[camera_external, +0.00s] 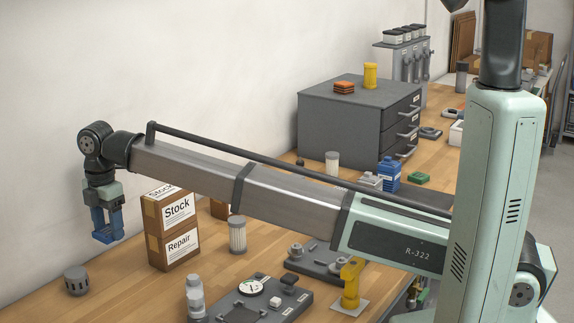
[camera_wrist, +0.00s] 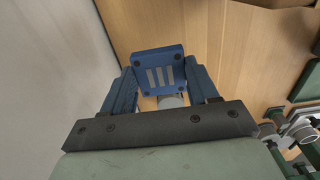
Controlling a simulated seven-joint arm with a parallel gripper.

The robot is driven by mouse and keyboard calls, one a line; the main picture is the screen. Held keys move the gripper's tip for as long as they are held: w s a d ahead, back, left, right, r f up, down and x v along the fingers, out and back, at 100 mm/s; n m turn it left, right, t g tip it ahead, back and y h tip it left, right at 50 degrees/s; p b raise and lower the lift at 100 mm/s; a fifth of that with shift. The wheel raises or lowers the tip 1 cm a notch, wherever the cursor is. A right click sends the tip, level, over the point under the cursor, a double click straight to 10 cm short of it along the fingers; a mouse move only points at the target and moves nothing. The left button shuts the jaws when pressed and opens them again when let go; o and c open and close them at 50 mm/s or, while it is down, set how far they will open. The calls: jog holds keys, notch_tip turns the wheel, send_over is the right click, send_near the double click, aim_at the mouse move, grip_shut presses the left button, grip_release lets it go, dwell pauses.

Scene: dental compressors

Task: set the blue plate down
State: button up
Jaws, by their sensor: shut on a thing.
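The blue plate (camera_wrist: 160,68) has pale slots and dark corner screws. In the wrist view it sits between the two blue fingers of my gripper (camera_wrist: 162,84), which is shut on it. In the external view my gripper (camera_external: 107,224) hangs from the arm at the far left, above the bench and left of the labelled boxes. There the plate is hard to tell apart from the blue fingers. It appears held clear of the bench top.
A grey knurled cap (camera_external: 76,281) stands on the wooden bench below my gripper. Stacked "Stock" and "Repair" boxes (camera_external: 170,230) stand close to its right. A pale wall borders the bench.

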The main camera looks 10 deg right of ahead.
aim_at(109, 230)
jog(key=shift+f, duration=4.4)
jog(key=shift+f, duration=0.1)
jog(key=o, duration=1.1)
notch_tip(109, 230, up, 12)
jog(key=shift+r, duration=0.1)
